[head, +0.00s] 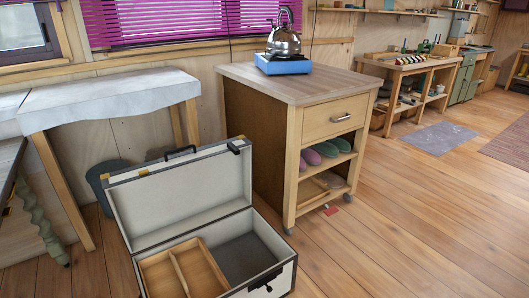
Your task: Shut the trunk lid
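The trunk (293,276) stands on the wooden floor at the lower middle of the head view, its near end cut off by the frame's bottom edge. Its lid (183,190) is open and tilted up toward the back, showing a pale lining, dark edges and a dark handle on the top edge. Inside the trunk are a wooden divided tray (176,273) on the left and a bare grey bottom on the right. A dark latch (266,281) sits on the front. Neither of my grippers is in view.
A wooden cabinet (262,140) on casters stands right behind the trunk, with a kettle (284,34) on a blue stove (283,64) on top. A cloth-covered table (110,101) and a grey bin (96,176) are behind left. The floor at right (420,220) is clear.

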